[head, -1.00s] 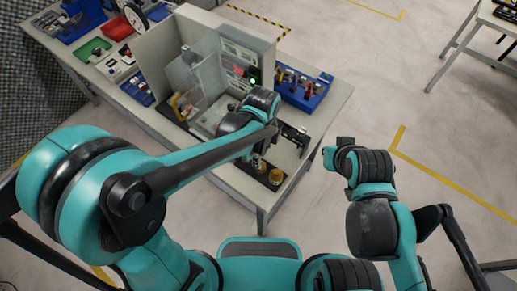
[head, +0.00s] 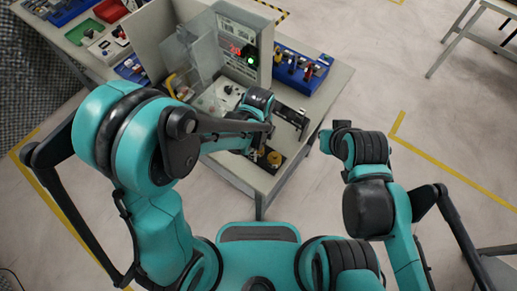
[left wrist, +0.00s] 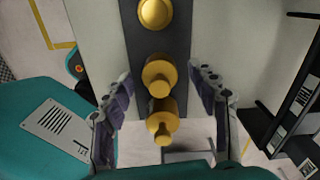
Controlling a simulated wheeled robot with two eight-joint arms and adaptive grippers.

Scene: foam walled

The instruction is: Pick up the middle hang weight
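Three brass hang weights stand in a row on a dark strip (left wrist: 185,32) in the left wrist view. The far weight (left wrist: 155,12) is at the top edge, the middle weight (left wrist: 158,77) is at centre, and the near weight (left wrist: 163,122) is below it. My left gripper (left wrist: 159,73) is open, its two fingers on either side of the middle weight, with gaps on both sides. In the head view a brass weight (head: 274,158) shows at the table's front corner, beside my left wrist; the others are partly hidden there.
The table (head: 325,95) carries a boxed device (head: 240,45) with a lit display and clear panel.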

